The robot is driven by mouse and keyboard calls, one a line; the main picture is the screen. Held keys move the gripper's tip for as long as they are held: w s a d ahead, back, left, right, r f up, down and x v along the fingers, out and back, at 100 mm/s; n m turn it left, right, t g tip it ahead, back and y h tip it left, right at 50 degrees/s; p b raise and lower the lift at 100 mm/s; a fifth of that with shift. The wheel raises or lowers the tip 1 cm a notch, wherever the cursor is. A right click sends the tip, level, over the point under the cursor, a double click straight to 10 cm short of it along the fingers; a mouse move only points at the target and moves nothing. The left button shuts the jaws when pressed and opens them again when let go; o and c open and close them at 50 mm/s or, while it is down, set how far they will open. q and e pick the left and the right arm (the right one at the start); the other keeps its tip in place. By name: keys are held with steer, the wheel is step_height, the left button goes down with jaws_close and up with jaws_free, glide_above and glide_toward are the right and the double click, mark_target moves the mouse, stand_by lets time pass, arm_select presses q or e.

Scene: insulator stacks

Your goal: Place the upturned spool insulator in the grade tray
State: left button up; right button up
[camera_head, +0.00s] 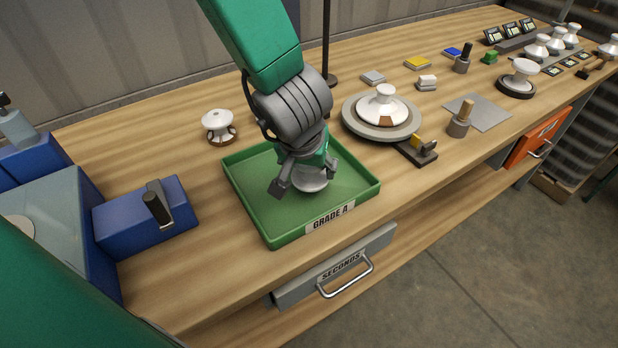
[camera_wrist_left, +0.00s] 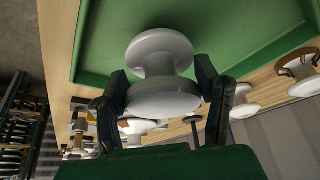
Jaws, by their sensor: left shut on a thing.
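My left gripper (camera_head: 305,178) reaches down from above into the green grade tray (camera_head: 275,240), which carries a "GRADE A" label on its front. It is shut on a white-grey spool insulator (camera_head: 312,184), which shows just below the fingers, over the tray floor. In the left wrist view, the spool insulator (camera_wrist_left: 160,88) shows two round flanges and a narrow waist, with a finger on each side. The tray (camera_wrist_left: 85,35) lies behind it. Whether the spool touches the tray floor cannot be told. The right gripper is not in view.
Another white and brown insulator (camera_head: 219,126) stands just behind the tray's left. A grey turntable (camera_head: 352,123) with an insulator (camera_head: 383,104) is to its right. A blue block with a lever (camera_head: 125,222) is at left. The "SECONDS" drawer (camera_head: 300,288) is below.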

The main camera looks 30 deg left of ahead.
mark_target(301, 175)
arm_select(q)
steer(key=shift+s+f, duration=0.15)
steer(key=shift+f, duration=0.75)
steer(key=shift+a+f+b, duration=0.25)
steer(key=shift+b, duration=0.1)
steer(key=shift+a, duration=0.5)
steer(key=o, duration=1.6)
steer(key=shift+a, duration=0.15)
steer(key=shift+d, duration=0.4)
steer(key=shift+d+r, duration=0.2)
steer(key=shift+r, duration=0.15)
steer(key=p+v, duration=0.2)
steer(key=v, duration=0.2)
steer(key=shift+d+r, duration=0.1)
steer(key=shift+r, duration=0.3)
steer(key=shift+s+p+v, duration=0.2)
steer(key=shift+p+v, duration=1.5)
steer(key=shift+v, duration=1.65)
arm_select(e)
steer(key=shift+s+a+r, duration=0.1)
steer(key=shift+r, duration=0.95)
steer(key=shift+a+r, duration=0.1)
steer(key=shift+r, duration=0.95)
arm_select(q)
steer(key=shift+a+f, duration=0.15)
steer(key=shift+a, duration=0.2)
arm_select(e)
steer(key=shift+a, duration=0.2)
